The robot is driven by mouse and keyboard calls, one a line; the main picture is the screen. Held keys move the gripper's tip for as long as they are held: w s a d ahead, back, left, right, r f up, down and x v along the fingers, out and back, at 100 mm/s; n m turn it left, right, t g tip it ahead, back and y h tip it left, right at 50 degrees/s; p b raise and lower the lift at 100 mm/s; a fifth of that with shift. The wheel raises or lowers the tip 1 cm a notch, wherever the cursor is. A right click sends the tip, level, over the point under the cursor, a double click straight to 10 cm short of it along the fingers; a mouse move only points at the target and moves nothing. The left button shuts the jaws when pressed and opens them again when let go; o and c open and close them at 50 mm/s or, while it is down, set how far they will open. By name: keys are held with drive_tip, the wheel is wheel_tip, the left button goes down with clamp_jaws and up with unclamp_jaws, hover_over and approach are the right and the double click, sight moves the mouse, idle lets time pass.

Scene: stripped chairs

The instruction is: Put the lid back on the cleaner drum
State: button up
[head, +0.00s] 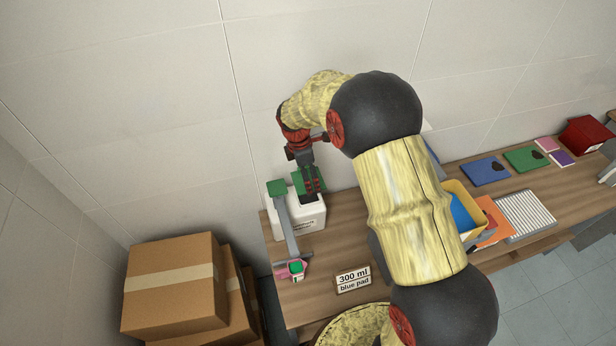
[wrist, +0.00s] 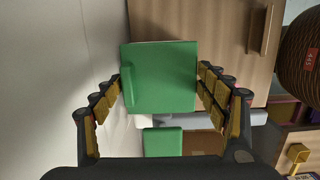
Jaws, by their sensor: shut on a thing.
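My gripper (head: 312,186) is shut on a green lid (wrist: 160,78); in the wrist view the lid sits between both fingers, its face toward the camera. In the head view the lid (head: 297,182) is partly hidden by the fingers. The white cleaner drum (head: 314,216), with a dark-lettered label, stands at the left end of the bench against the wall. The lid and fingers are over or just at its top; I cannot tell whether they touch. A dark patch shows beside the fingers, and the drum's mouth is not clearly visible.
A small pink and green item (head: 296,269) and a "300 ml blue pad" sign (head: 353,279) lie in front on the bench (head: 318,298). Cardboard boxes (head: 173,290) stand left; a yellow bin (head: 464,190) is right.

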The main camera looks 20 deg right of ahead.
drive_tip(key=shift+r, duration=0.1)
drive_tip(key=shift+f+b, duration=0.95)
drive_tip(key=shift+f, duration=2.05)
drive_tip(key=shift+f, duration=0.85)
drive_tip(key=o, duration=1.2)
drive_tip(key=shift+o, duration=0.2)
drive_tip(key=shift+r, duration=0.15)
drive_tip(key=r, duration=0.4)
drive_tip(key=a+r, duration=0.1)
drive_tip(key=r, duration=0.2)
drive_tip(key=a+r, duration=0.1)
drive_tip(key=r, duration=0.3)
drive_tip(key=shift+r, duration=0.35)
